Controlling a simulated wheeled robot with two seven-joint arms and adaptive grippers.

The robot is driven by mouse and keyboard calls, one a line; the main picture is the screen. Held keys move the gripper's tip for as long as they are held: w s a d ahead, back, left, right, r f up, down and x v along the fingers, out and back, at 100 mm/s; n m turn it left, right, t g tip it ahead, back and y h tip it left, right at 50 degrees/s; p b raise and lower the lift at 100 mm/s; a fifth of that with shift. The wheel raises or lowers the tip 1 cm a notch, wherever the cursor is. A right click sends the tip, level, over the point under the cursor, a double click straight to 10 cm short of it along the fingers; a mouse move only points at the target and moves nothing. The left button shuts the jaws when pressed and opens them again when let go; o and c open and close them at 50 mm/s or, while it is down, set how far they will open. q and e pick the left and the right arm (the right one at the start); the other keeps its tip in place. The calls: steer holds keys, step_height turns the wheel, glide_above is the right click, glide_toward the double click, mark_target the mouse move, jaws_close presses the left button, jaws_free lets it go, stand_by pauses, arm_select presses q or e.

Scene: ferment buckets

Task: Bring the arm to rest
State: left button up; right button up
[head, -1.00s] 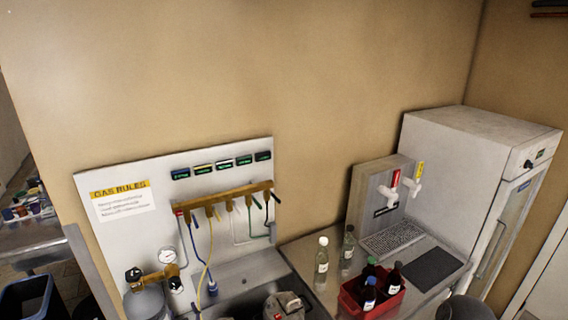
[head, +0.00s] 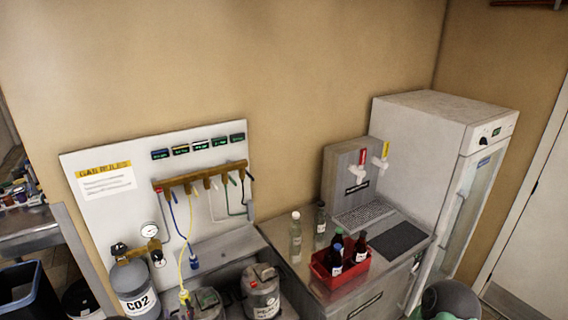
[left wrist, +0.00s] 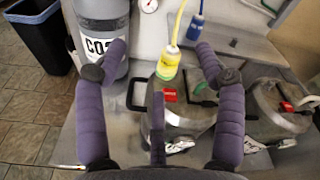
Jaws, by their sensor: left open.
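My left gripper (left wrist: 161,73) shows in the left wrist view with its two purple-padded fingers spread wide and nothing held between them. Beyond the fingertips, a yellow connector (left wrist: 168,62) on a yellow hose sits at the top of a grey keg (left wrist: 175,108). The same yellow connector (head: 185,297) and keg (head: 208,301) show at the bottom of the head view. I cannot make out the left gripper in the head view. My right gripper is in neither view.
A second keg (head: 262,297) stands to the right, a CO2 cylinder (head: 133,286) to the left. The gas board (head: 200,217) rises behind. A counter carries a red crate (head: 342,283) of bottles, beside a white fridge (head: 420,130). A black bin (left wrist: 40,35) is at left.

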arm_select(q)
steer(key=s+d+f+n+g+h+b, duration=0.35)
steer(key=s+d+f+n+b, duration=0.2)
steer(key=d+f, duration=0.4)
steer(key=s+d+f+n+g+h+b, duration=0.3)
steer(key=s+d+f+n+h+b, duration=0.25)
steer(key=f, duration=0.65)
steer(key=s+d+f+n+g+h+b, duration=0.1)
steer(key=s+d+f+n+g+b, duration=0.1)
steer(key=s, duration=0.5)
steer(key=s+d+f+n+g+h+b, duration=0.1)
steer(key=s+d+f+n+g+b, duration=0.1)
steer(key=s+d+n, duration=0.3)
steer(key=s+d+f+n+g+h+b, duration=0.1)
steer(key=s+d+f+n+g+b, duration=0.1)
steer(key=s+n, duration=0.4)
steer(key=s+d+f+g, duration=0.1)
steer(key=s+d, duration=0.1)
steer(key=s, duration=0.2)
steer(key=shift+s+n+g+b, duration=0.15)
steer(key=shift+n+g+b, duration=0.2)
steer(key=shift+n, duration=0.05)
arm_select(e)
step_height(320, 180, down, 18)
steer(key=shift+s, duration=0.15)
arm_select(q)
steer(key=shift+f, duration=0.15)
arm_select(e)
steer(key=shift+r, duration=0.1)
